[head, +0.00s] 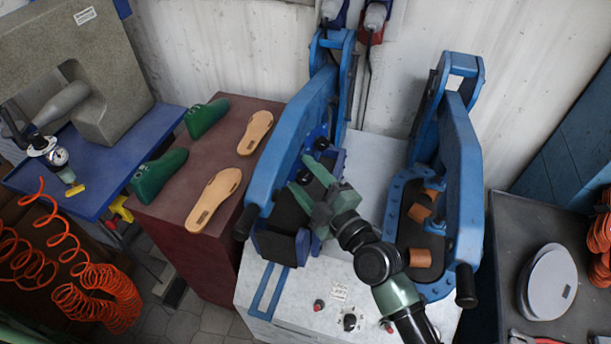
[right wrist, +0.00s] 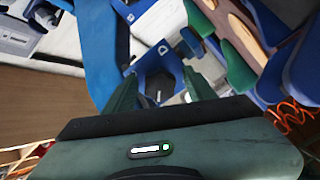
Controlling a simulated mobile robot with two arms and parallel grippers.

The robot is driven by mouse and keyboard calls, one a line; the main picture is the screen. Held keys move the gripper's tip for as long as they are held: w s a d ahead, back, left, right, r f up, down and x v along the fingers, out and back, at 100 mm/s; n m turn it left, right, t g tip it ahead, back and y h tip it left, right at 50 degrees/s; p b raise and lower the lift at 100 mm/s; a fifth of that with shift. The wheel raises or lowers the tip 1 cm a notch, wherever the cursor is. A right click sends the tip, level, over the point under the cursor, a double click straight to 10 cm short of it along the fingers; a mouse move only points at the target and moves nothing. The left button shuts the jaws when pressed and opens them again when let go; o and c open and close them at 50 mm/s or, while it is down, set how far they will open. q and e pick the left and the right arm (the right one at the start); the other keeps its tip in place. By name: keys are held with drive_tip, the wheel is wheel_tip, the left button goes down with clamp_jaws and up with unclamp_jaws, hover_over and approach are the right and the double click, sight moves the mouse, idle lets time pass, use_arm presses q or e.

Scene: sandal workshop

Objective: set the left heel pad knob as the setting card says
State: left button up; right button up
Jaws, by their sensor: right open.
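My right gripper (head: 300,172) is open and empty over the left blue press (head: 307,115), with its fingers pointing toward the rear inside of that press. A dark round knob (head: 321,143) shows on the blue part just beyond the fingertips, apart from them in the picture. I cannot tell if it is the left heel pad knob, and its setting is too small to read. In the right wrist view the open fingers (right wrist: 160,92) frame a blue bracket (right wrist: 162,64) with a pale mark. A small white card (head: 339,291) with unreadable print lies on the machine top. My left gripper is not in view.
The right blue press (head: 459,170) holds brown pieces (head: 419,212) beside my right arm. A brown table (head: 158,225) at left carries green lasts (head: 207,117) and tan soles (head: 214,200). Buttons and a black dial (head: 349,321) sit at the machine's front.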

drive_tip(key=c, duration=1.1)
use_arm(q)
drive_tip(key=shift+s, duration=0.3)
use_arm(e)
clamp_jaws()
